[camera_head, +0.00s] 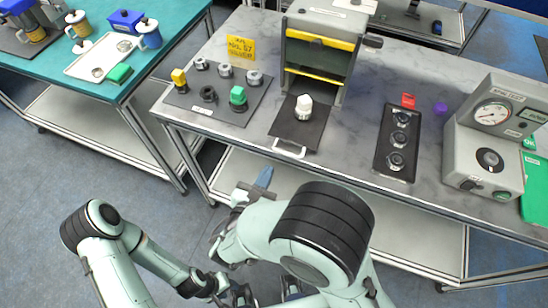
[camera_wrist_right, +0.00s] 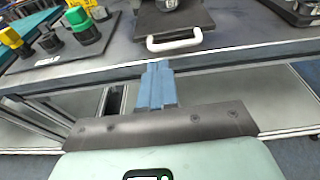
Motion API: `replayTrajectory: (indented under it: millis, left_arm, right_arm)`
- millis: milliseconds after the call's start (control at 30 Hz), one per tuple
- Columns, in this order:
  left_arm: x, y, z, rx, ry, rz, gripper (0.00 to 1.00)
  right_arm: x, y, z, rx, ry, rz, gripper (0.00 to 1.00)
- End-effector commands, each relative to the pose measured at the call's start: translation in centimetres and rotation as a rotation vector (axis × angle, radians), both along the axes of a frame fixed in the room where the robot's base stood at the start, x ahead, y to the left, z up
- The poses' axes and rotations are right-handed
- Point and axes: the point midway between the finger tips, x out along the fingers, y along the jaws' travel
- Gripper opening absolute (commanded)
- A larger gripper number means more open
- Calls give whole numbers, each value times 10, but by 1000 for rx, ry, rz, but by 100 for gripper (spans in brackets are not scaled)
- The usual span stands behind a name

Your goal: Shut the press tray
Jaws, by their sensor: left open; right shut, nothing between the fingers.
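The press (camera_head: 318,50) is a grey frame with yellow bars, standing at the back of the grey table. Its dark tray (camera_head: 292,131) is pulled out toward the front edge, with a white-topped part (camera_head: 304,107) on it. The tray's white handle (camera_head: 289,148) faces me; it also shows in the right wrist view (camera_wrist_right: 174,41). My right gripper (camera_head: 264,178) is shut and empty, in front of the table edge and short of the handle; its blue fingers (camera_wrist_right: 157,86) point at the handle. My left gripper (camera_head: 238,292) is low at the bottom, open, partly hidden by my arms.
To the right are a black fixture (camera_head: 383,158) and a grey gauge machine (camera_head: 484,150). A teal table (camera_head: 58,65) stands at the left.

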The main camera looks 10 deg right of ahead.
Motion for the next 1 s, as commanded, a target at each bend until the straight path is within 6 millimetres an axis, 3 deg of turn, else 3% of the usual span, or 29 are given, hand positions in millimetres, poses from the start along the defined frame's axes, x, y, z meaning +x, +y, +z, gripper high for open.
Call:
replayTrajectory:
  millis: [300,1000]
  left_arm:
    - [2,0,3,0,-2,0,43]
    - [3,0,5,0,-3,0,43]
  right_arm:
    - [41,-27,-11,0,1,-2,0]
    - [57,-38,-13,1,1,-3,0]
